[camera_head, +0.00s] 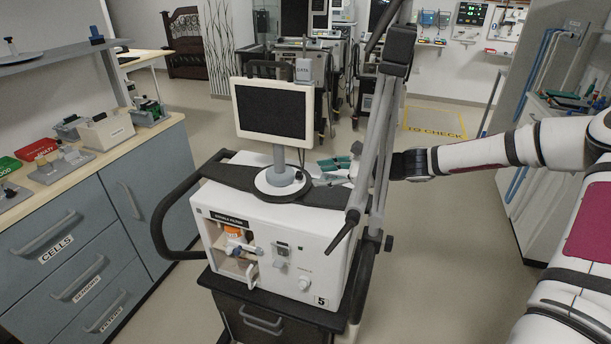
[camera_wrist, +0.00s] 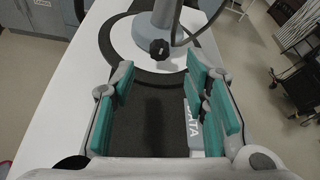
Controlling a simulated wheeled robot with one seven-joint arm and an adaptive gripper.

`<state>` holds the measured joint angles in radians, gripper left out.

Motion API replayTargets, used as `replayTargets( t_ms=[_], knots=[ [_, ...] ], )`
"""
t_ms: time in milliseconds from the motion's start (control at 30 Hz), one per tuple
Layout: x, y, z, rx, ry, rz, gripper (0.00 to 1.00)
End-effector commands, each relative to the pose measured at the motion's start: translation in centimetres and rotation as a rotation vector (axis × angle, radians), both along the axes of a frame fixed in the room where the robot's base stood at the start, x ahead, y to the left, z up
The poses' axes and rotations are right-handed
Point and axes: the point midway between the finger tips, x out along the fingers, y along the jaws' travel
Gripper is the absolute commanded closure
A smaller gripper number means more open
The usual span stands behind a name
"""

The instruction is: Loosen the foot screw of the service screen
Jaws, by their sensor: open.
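The service screen (camera_head: 273,110) stands upright on a grey column with a round white foot (camera_head: 282,183) on top of the ventilator. In the wrist view the foot (camera_wrist: 123,45) lies ahead, and the dark foot screw (camera_wrist: 159,48) shows as a knob at the column's base. I cannot make out the screw in the head view. My gripper (camera_head: 338,165) is to the right of the foot, low over the ventilator top. In the wrist view my gripper (camera_wrist: 163,102) is open, its teal pads wide apart with nothing held between them. The screw is beyond the fingertips, roughly centred between them.
The ventilator (camera_head: 265,235) stands on a dark trolley with a black side handle (camera_head: 165,225). A grey pole (camera_head: 375,150) rises at its right, close to my arm. A white strip lettered "ATA" (camera_wrist: 194,128) shows beside the right pad. Drawers stand at left.

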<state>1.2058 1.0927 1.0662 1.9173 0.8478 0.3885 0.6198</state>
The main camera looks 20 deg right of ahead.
Motion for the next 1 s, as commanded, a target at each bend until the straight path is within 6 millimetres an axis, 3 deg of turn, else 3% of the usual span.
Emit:
replayTargets(
  t_ms=[300,767,933,1000],
  knots=[
    [3.0,3.5,-1.9,0.001,0.001,0.002,0.58],
    [3.7,4.2,-2.3,0.0,0.001,-0.002,0.58],
    [3.7,4.2,-2.3,0.0,0.001,-0.002,0.97],
    [3.7,4.2,-2.3,0.0,0.001,-0.001,1.0]
  ],
)
